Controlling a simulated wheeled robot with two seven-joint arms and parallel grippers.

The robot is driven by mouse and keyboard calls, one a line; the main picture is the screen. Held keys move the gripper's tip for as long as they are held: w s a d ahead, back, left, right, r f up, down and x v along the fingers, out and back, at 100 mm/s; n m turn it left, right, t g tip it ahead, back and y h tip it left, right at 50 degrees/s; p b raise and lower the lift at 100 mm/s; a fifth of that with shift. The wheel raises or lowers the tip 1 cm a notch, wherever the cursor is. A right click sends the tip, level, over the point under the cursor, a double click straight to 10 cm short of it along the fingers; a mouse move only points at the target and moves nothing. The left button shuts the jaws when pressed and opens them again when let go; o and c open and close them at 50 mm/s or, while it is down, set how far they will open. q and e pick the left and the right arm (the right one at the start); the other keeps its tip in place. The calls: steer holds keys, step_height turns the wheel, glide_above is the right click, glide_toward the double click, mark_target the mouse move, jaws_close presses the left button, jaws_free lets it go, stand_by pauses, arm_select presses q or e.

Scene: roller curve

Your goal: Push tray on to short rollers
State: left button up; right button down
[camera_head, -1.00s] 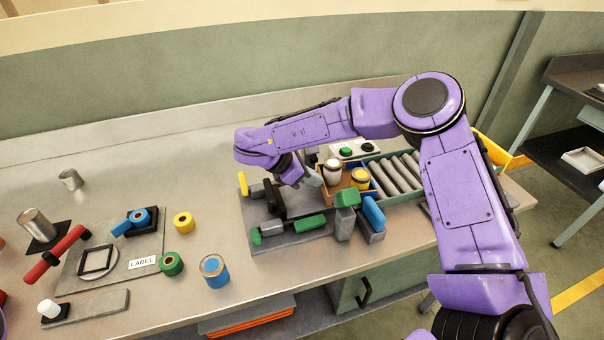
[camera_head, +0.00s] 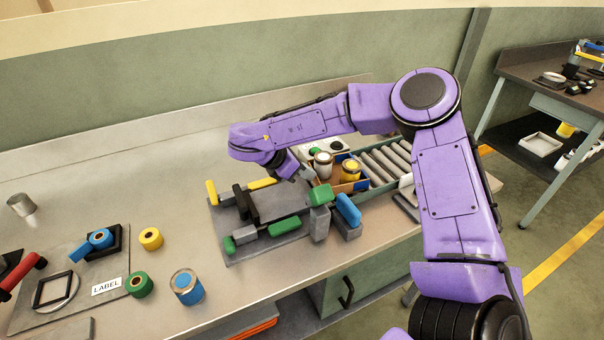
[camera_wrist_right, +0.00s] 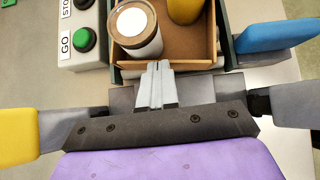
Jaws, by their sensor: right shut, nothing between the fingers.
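The tan tray (camera_head: 345,187) stands at the left end of the short rollers (camera_head: 387,161), which are grey in a dark green frame. It carries a white-lidded jar (camera_head: 323,166) and a yellow one (camera_head: 350,171); both also show in the right wrist view. My right gripper (camera_head: 304,174) is shut and empty just left of the tray. In the right wrist view its fingertips (camera_wrist_right: 156,70) are at the tray's near wall (camera_wrist_right: 190,62), touching or nearly so. The tray's underside is hidden. My left gripper is out of view.
A control box with a green GO button (camera_wrist_right: 83,39) is close beside the tray. A grey fixture plate (camera_head: 280,203) with clamps lies left. Cans and coloured rolls occupy the bench's left part.

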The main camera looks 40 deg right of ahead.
steer(key=shift+f, duration=0.1)
steer(key=shift+a+f+b, duration=0.1)
steer(key=shift+a+b, duration=0.2)
steer(key=shift+a, duration=0.1)
steer(key=a+b, duration=0.1)
steer(key=a, duration=0.1)
steer(key=w+a, duration=0.1)
steer(key=shift+a+r+b, duration=0.2)
steer(key=shift+a+b, duration=0.15)
steer(key=shift+b, duration=0.05)
steer(key=b+v, duration=0.1)
steer(key=v, duration=0.8)
steer(key=shift+r, duration=0.4)
